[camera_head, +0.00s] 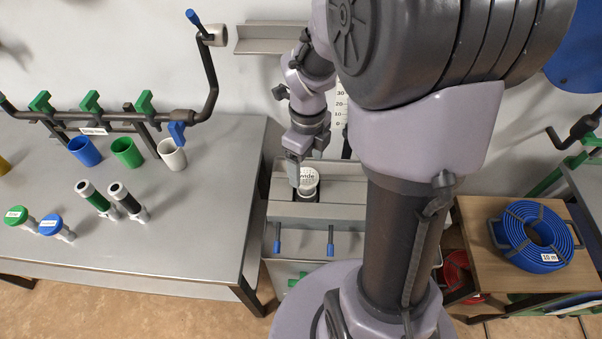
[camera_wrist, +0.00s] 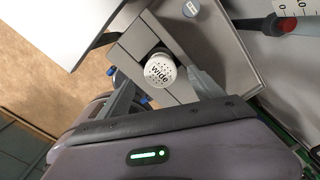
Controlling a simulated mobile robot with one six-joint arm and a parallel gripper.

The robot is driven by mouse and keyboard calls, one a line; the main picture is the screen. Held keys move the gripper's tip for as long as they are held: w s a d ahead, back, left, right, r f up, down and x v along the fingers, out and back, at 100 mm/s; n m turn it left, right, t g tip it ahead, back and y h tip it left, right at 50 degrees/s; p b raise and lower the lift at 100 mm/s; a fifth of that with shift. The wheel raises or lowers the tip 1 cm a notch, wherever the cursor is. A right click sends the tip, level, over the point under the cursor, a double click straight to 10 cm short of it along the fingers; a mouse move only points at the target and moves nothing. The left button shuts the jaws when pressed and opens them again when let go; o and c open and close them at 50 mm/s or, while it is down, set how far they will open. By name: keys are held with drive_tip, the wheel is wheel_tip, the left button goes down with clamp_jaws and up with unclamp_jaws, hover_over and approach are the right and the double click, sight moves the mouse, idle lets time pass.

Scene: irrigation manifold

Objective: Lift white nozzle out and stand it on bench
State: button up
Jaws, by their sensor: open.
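The white nozzle (camera_head: 308,182), marked "wide" on its perforated round face, sits in the top of a grey cabinet (camera_head: 345,215). It also shows in the wrist view (camera_wrist: 160,71), set in a slot between grey panels. My gripper (camera_head: 294,170) is at the nozzle's left side in the head view. In the wrist view my gripper (camera_wrist: 163,86) is open, with one finger on each side of the nozzle and gaps showing. I cannot tell how deep the fingertips reach. The nozzle's lower part is hidden. The grey bench (camera_head: 205,225) stands left of the cabinet.
On the bench are a green nozzle (camera_head: 17,215), a blue nozzle (camera_head: 50,224), two dark-bodied cylinders and blue, green and white cups (camera_head: 172,154). A pipe with green valves (camera_head: 91,102) runs behind. The bench's front right area is clear. A blue hose coil (camera_head: 537,236) lies at right.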

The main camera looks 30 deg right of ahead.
sight(306, 176)
wheel_tip(306, 176, down, 7)
drive_tip(key=shift+f+b, duration=0.2)
drive_tip(key=shift+b, duration=1)
drive_tip(key=c, duration=1.6)
drive_tip(key=shift+r+p, duration=2.1)
drive_tip(key=shift+r, duration=0.95)
drive_tip(key=shift+c, duration=0.2)
drive_tip(key=shift+r, duration=0.1)
drive_tip(key=shift+r+p, duration=1)
drive_tip(key=shift+r, duration=0.5)
drive_tip(key=shift+f, duration=0.1)
